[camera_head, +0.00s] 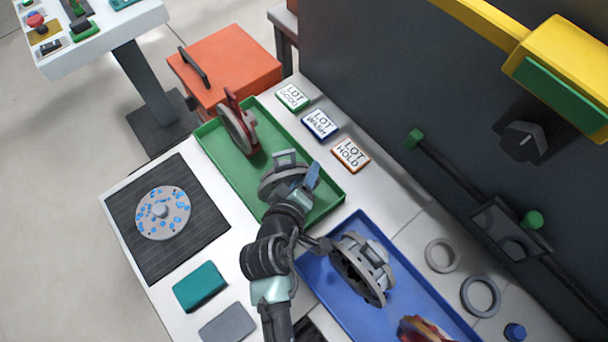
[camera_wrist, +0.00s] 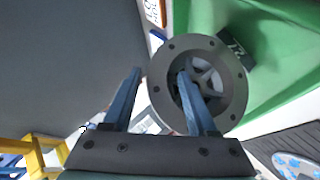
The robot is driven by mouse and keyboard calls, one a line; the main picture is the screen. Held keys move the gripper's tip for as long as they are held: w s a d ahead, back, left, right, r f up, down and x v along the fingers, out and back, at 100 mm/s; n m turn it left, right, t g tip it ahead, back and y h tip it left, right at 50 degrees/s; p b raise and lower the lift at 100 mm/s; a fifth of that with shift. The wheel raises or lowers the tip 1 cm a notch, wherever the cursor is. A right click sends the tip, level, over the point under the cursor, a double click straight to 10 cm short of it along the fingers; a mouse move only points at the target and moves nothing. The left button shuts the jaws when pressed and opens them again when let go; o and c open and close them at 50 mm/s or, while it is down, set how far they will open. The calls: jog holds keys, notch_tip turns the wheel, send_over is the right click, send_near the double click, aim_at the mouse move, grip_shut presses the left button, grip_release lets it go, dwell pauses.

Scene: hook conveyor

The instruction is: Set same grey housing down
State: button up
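A grey round housing (camera_head: 281,182) is over the middle of the green tray (camera_head: 212,157), tilted, partly hidden by my wrist. In the wrist view its flanged face with bolt holes and a spoked hub (camera_wrist: 234,62) is close ahead. My gripper (camera_head: 309,176) is beside this housing at its right. In the wrist view my gripper (camera_wrist: 159,72) has its two blue fingers apart. The right finger overlaps the housing's hub, and the left finger is outside the rim with a gap showing. Whether the housing's underside touches the tray floor is hard to tell.
A red-and-grey housing (camera_head: 239,131) stands at the green tray's far end. The blue tray (camera_head: 323,298) holds another grey housing (camera_head: 364,268) and a reddish part (camera_head: 421,329). Lot cards (camera_head: 320,124) line the back. A dark mat (camera_head: 126,207) bears a blue-spotted disc (camera_head: 162,212).

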jog(key=v, duration=1.2)
jog(key=w+r+m+t+y, duration=0.15)
jog(key=w+r, duration=0.25)
jog(key=r, duration=0.4)
jog(key=w+r+m+t, duration=0.1)
jog(key=w+r+t, duration=0.25)
jog(key=r, duration=0.45)
jog(key=w+r+m+t, duration=0.2)
jog(key=w+r, duration=0.3)
jog(key=r, duration=0.4)
jog(key=s+r+m+t, duration=0.1)
jog(key=s+r+t, duration=0.1)
jog(key=r, duration=0.8)
jog(key=s+d+r+m+t+y, duration=0.1)
jog(key=s+r+t, duration=0.2)
jog(key=r, duration=0.8)
jog(key=s+r+m+t+y, duration=0.1)
jog(key=s+r+t, duration=0.2)
jog(key=r, duration=0.8)
jog(key=shift+d+t, duration=0.3)
jog(key=shift+t, duration=0.5)
